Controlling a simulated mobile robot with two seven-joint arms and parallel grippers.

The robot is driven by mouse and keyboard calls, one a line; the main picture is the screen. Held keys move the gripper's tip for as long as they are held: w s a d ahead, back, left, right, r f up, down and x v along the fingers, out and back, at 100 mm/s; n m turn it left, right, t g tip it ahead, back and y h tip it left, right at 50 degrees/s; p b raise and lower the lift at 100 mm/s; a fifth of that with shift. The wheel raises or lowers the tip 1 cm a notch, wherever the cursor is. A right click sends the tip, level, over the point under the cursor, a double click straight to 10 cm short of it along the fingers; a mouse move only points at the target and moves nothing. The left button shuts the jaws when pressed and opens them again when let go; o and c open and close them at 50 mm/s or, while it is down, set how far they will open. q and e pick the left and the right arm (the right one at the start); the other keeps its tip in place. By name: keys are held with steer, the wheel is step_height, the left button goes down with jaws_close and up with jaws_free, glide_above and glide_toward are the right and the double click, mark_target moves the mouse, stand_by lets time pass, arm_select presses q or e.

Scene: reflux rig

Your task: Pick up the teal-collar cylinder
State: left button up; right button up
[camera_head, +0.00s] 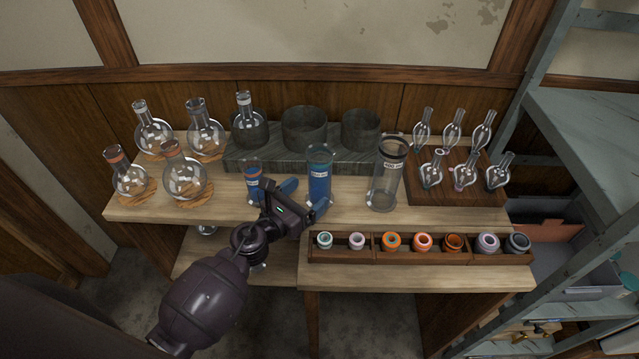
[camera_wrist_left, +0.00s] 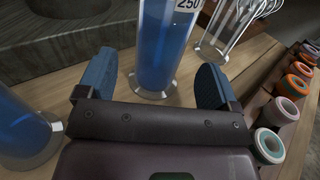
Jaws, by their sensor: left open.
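The teal-collar cylinder (camera_head: 319,172) stands upright on the wooden shelf, holding blue liquid, with a greenish collar near its top. In the left wrist view the cylinder (camera_wrist_left: 163,40) shows blue liquid, a clear foot and a label reading 250; its top is out of frame. My left gripper (camera_head: 309,193) is open and low at the cylinder. In the left wrist view the blue fingers of the gripper (camera_wrist_left: 155,78) are to either side of the cylinder's lower part, with gaps showing. I cannot tell how deep it sits between them. My right gripper is not in view.
A smaller blue-filled cylinder (camera_head: 253,178) stands close on the left. A larger empty cylinder (camera_head: 384,185) stands on the right. A wooden rack (camera_head: 340,257) of coloured collars lies in front. A grey block (camera_head: 270,160) with round holders is behind. Several flasks stand at left.

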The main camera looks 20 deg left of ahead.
mark_target(312, 190)
arm_select(q)
steer(key=shift+f+x, duration=0.2)
steer(key=shift+x, duration=2.4)
steer(key=shift+c, duration=0.5)
steer(key=c, duration=1.1)
steer(key=shift+r, duration=0.2)
